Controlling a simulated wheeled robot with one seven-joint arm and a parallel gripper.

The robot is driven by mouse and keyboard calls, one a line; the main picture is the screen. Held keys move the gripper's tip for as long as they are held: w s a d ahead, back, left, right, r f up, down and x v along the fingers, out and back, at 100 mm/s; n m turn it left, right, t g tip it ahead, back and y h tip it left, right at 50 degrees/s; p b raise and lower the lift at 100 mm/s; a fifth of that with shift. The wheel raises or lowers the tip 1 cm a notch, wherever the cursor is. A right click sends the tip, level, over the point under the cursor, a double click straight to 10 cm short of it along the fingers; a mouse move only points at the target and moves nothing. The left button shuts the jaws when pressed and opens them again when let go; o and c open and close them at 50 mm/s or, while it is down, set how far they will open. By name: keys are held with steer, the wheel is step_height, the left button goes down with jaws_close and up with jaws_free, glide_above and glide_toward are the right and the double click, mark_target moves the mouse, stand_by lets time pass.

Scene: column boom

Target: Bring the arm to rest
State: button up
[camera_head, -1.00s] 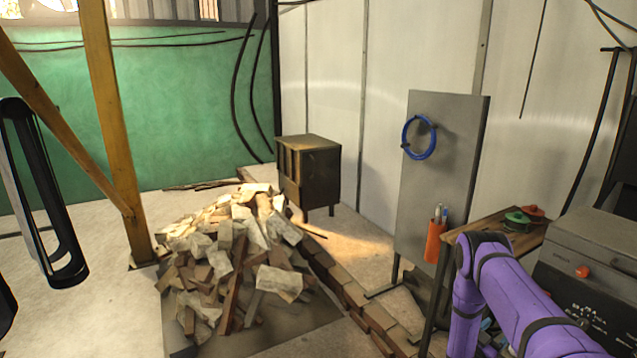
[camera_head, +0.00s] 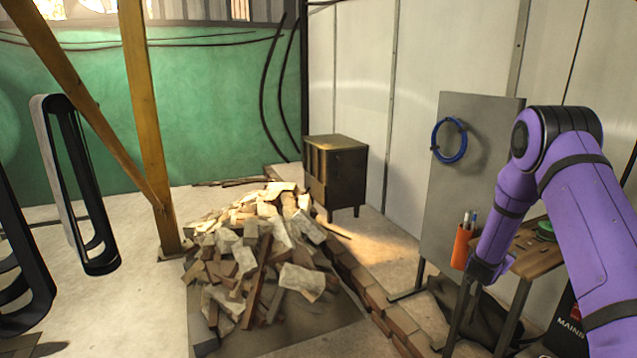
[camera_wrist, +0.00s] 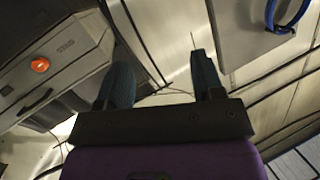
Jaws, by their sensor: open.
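My gripper shows in the wrist view (camera_wrist: 160,78), with its two dark fingers apart and nothing between them. In the head view my purple arm is bent at right, its forearm hanging down in front of the wooden table (camera_head: 540,262) and beside the grey panel (camera_head: 470,130). The fingers are hard to make out there against the dark table legs. In the wrist view a grey box with a red-orange knob (camera_wrist: 40,64) is to the left of the fingers. The panel's blue ring (camera_wrist: 290,18) is at upper right.
A heap of split wood and bricks (camera_head: 262,255) lies on the floor at centre. A dark cabinet (camera_head: 335,172) stands behind it. An orange holder with pens (camera_head: 461,246) is on the panel, close to my forearm.

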steer(key=s+a+r+n+t+y, duration=0.1)
steer(key=a+r+n+y, duration=0.15)
steer(key=a+r, duration=0.4)
steer(key=s+a+r+n+y, duration=0.1)
steer(key=a+r+y, duration=0.25)
steer(key=r, duration=0.65)
steer(key=s+a+r+n+y, duration=0.3)
steer(key=s+a+r+y, duration=0.1)
steer(key=s+a+r, duration=0.5)
steer(key=s+a+r+n+g, duration=0.2)
steer(key=s, duration=1)
steer(key=s+a+r+n+g+y, duration=0.1)
steer(key=s+a+r+n+g, duration=0.1)
steer(key=s, duration=1)
steer(key=s+a+r+n+g, duration=0.2)
steer(key=s+a, duration=0.1)
steer(key=s, duration=0.9)
steer(key=shift+s+a+r+g+y, duration=0.15)
steer(key=shift+s+r+g+y, duration=0.15)
steer(key=shift+s+y, duration=0.1)
